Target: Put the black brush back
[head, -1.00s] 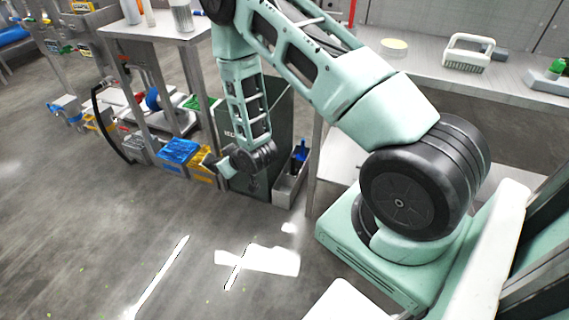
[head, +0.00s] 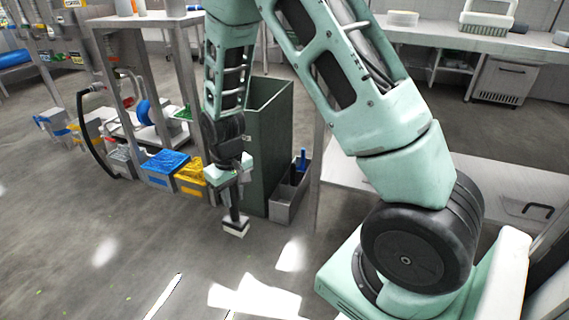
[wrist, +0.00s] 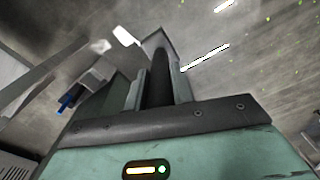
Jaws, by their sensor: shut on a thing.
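My gripper (head: 232,188) points down in the head view, in front of the tall dark green bin. It is shut on the black brush (head: 235,214), whose dark handle hangs below the fingers with a pale, dark-edged head at its lower end, above the floor.
The green bin (head: 268,140) stands right behind my gripper. A blue-filled crate (head: 165,166) and a yellow-filled crate (head: 189,176) stand to its left. A steel table (head: 345,176) is right of the holder. The floor in front is clear.

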